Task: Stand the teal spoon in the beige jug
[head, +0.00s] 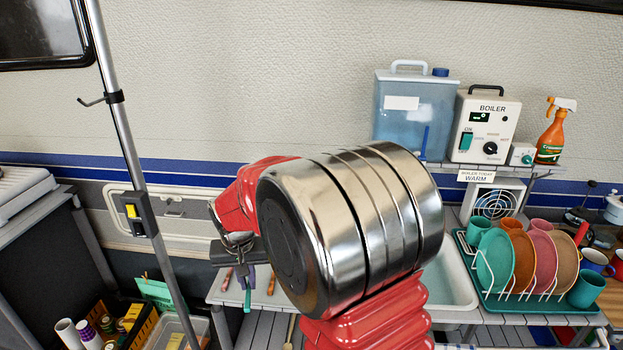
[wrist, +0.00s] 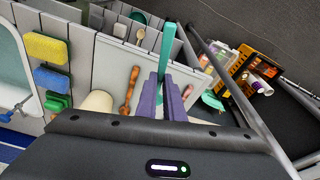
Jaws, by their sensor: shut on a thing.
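My gripper (wrist: 167,80) has purple fingers that are shut on the teal spoon (wrist: 167,45) in the wrist view. The spoon's teal length sticks out beyond the fingertips, over the pale counter. In the head view the gripper (head: 245,275) points down left of my large metal arm joint, and a short teal piece of the spoon (head: 247,299) shows below it. A rounded beige object (wrist: 97,102), possibly the beige jug, stands left of the fingers in the wrist view, partly hidden by the gripper body. I cannot make out the jug in the head view.
Brown wooden utensils (wrist: 131,90) lie on the counter beside the fingers. Sponges (wrist: 45,48) are at the left. An orange-and-black crate (wrist: 236,67) is at the right. A metal pole (head: 121,110) stands left of my arm. A dish rack (head: 520,275) is right of the sink.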

